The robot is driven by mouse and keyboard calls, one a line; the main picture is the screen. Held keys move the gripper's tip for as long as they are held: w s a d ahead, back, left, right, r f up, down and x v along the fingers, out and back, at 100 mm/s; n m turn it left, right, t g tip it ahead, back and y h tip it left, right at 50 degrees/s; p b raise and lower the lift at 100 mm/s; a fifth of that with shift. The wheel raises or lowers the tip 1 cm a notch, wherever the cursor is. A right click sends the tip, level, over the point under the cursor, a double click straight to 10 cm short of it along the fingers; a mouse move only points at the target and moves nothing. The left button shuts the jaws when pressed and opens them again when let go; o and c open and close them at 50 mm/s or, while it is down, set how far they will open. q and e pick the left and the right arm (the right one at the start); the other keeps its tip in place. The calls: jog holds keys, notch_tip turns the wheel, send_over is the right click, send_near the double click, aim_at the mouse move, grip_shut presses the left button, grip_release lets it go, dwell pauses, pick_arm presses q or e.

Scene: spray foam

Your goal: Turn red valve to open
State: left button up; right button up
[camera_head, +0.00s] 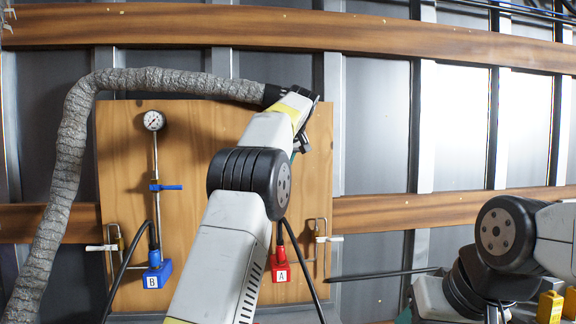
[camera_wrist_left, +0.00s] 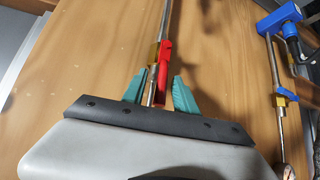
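The red valve handle (camera_wrist_left: 165,62) lies along a metal pipe (camera_wrist_left: 172,18) with a brass fitting in the left wrist view. My left gripper (camera_wrist_left: 160,92) has its two teal fingers apart, one on each side of the pipe and the lower end of the red handle. A gap shows beside the fingers, so they do not look closed on it. In the head view my left arm hides the red valve, and the gripper is mostly hidden too. The red box marked A (camera_head: 281,270) shows low beside the arm. My right gripper cannot be made out.
A wooden panel (camera_head: 120,220) carries a gauge (camera_head: 153,120), a blue valve handle (camera_head: 168,187) and a blue box marked B (camera_head: 157,274). A thick grey wrapped hose (camera_head: 65,160) arches over the left. Black hoses hang near both boxes. A yellow object (camera_head: 549,307) stands lower right.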

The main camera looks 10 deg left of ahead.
pick_arm(q)
jog(key=shift+r, duration=0.1)
jog(key=v, duration=0.7)
jog(key=shift+s+r, duration=0.2)
jog(key=shift+s, duration=0.05)
jog(key=shift+d, duration=0.1)
